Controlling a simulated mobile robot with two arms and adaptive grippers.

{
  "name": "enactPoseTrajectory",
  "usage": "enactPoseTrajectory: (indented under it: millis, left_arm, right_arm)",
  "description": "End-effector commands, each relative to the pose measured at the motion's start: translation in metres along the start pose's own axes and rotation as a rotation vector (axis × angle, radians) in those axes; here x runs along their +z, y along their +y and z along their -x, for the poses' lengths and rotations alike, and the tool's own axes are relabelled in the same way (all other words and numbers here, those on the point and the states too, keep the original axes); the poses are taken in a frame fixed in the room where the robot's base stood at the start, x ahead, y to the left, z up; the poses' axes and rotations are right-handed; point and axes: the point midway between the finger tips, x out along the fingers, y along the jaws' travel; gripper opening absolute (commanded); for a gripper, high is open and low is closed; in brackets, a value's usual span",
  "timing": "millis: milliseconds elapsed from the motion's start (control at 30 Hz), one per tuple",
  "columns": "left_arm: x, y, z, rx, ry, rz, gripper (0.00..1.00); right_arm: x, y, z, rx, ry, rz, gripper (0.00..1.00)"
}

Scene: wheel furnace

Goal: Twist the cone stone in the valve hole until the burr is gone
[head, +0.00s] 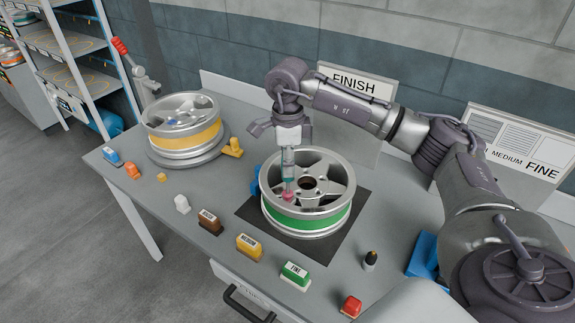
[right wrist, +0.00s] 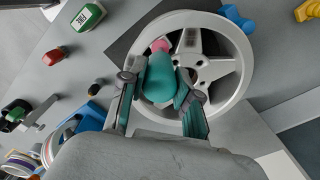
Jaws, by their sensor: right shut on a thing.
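My right gripper (head: 289,160) points down over the silver wheel (head: 345,190) with a green band. It is shut on a tool with a teal handle (right wrist: 160,85). A pink cone stone (head: 288,197) forms the tool's lower tip; it also shows in the right wrist view (right wrist: 160,45). The cone stone is at the near-left inner side of the rim, between spokes. The valve hole and burr are not visible, so I cannot tell how far the tip sits in the hole. My left gripper is not in view.
The wheel lies on a dark mat (head: 347,246). A yellow-banded wheel (head: 187,143) stands at the back left. Brown (head: 209,221), yellow (head: 249,247) and green (head: 295,273) labelled blocks line the near edge.

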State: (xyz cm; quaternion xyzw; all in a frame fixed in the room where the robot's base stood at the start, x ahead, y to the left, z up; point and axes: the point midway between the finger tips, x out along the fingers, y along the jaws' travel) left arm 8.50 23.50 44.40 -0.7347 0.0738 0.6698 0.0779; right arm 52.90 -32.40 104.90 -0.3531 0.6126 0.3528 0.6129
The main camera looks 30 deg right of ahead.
Motion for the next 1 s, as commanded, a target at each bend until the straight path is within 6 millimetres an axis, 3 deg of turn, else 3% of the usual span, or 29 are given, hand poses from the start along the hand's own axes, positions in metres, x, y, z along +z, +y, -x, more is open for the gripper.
enactPoseTrajectory:
  millis: [200,533,1000]
  left_arm:
    - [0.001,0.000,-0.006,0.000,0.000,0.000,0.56]
    - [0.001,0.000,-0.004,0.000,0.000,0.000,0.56]
    - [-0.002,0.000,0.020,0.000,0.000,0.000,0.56]
  right_arm:
    - [-0.001,0.001,-0.002,0.003,0.002,0.171,0.00]
    - [-0.001,0.001,0.001,0.003,0.002,0.174,0.00]
    - [0.000,0.000,0.037,0.000,0.000,0.173,0.00]
